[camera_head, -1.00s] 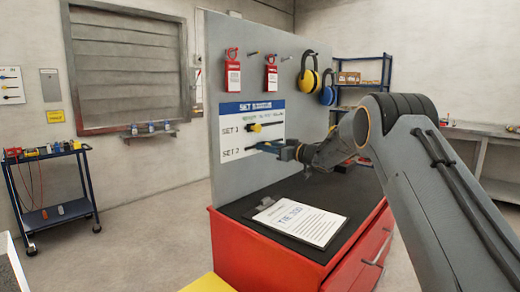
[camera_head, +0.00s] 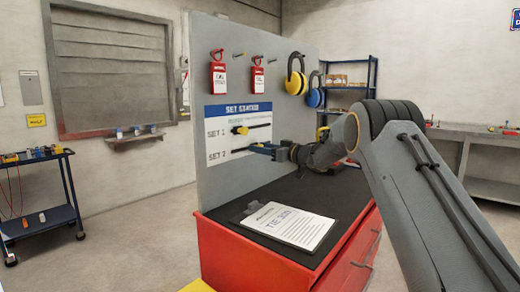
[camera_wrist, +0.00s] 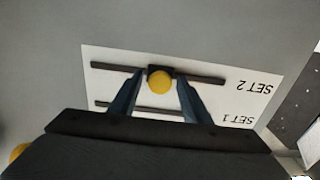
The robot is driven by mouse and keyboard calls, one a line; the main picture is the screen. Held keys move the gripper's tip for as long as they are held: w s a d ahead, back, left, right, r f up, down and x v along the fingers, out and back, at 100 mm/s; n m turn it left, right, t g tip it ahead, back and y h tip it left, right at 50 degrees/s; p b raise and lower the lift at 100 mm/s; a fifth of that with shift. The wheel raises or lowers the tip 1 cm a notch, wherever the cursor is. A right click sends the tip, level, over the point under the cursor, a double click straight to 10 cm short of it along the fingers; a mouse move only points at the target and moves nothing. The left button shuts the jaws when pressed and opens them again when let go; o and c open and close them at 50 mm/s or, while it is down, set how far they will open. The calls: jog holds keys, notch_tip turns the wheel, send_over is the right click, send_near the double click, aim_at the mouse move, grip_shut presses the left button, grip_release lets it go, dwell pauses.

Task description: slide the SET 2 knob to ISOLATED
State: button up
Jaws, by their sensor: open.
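The white status board (camera_head: 222,143) on the grey upright panel has two dark slots labelled SET 1 and SET 2. The SET 2 knob (camera_wrist: 161,82), yellow on a dark base, sits near the middle of its slot in the upside-down wrist view. My gripper (camera_wrist: 160,80) is open, with one blue finger on each side of this knob. Whether the fingers touch it I cannot tell. In the head view my gripper (camera_head: 258,149) is at the SET 2 row and hides that knob. The yellow SET 1 knob (camera_head: 240,130) shows just above it. Small words above the slots are unreadable.
A clipboard (camera_head: 287,225) lies on the dark top of the red cabinet (camera_head: 240,255) below my arm. Red tags (camera_head: 218,75) and yellow earmuffs (camera_head: 296,75) hang above the board. A tool cart (camera_head: 40,220) stands at left. Floor between is clear.

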jog(key=v, duration=0.7)
jog(key=shift+d, duration=0.1)
